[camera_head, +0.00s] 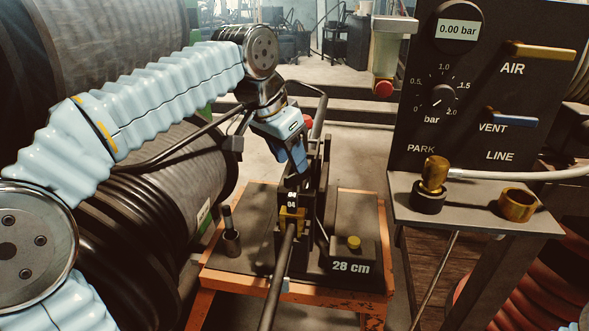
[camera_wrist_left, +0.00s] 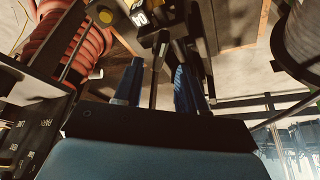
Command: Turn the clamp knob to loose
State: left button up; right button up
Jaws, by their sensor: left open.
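The dark crimper (camera_head: 318,205) stands on the orange-framed bench, with a label reading 04 and a brass clamp block (camera_head: 292,219) around the black hose (camera_head: 279,268). A round yellow knob (camera_head: 353,242) sits on the block marked 28 cm; I cannot tell whether it is the clamp knob or how it is turned. My left gripper (camera_head: 300,163) is above the back of the crimper, pointing down. In the left wrist view its blue fingers (camera_wrist_left: 156,90) are apart, with a dark upright rod (camera_wrist_left: 153,82) between them; contact is unclear. My right gripper is not seen.
The control panel (camera_head: 480,90) on the right reads 0.00 bar, with AIR and VENT levers. Its shelf (camera_head: 468,203) holds brass fittings. Large black hose reels (camera_head: 170,185) fill the left. A dark post in a cup (camera_head: 230,235) stands at the bench's left.

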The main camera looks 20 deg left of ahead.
aim_at(294, 181)
pick_arm(q)
jog(key=shift+x, duration=2)
grip_shut()
